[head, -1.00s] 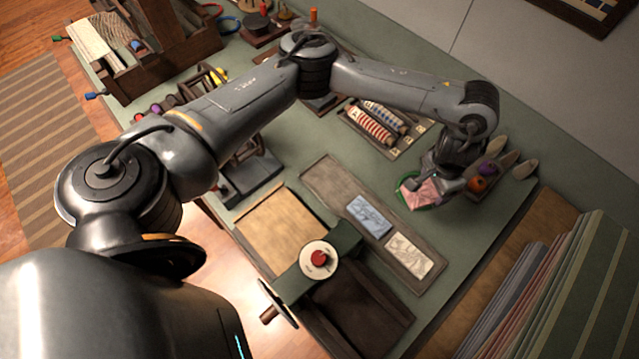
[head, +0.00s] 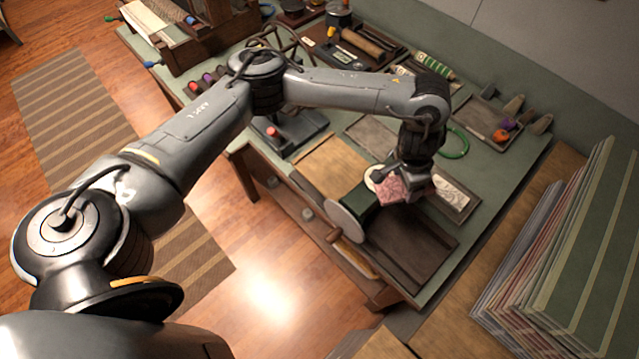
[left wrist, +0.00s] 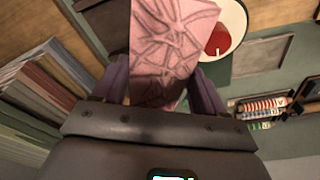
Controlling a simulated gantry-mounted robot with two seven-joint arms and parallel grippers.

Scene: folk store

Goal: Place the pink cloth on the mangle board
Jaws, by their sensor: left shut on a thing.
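The pink cloth (head: 391,190), with a darker line pattern, hangs in my left gripper (head: 408,186), which is shut on it above the table. In the left wrist view the cloth (left wrist: 172,45) fills the space between the fingers. My right gripper is not in view.
A dark tray (head: 425,250) lies in front. A tan board (head: 328,166) lies left. A green ring (head: 457,142) and a tray (head: 478,120) are behind. Stacked boards (head: 560,240) stand right.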

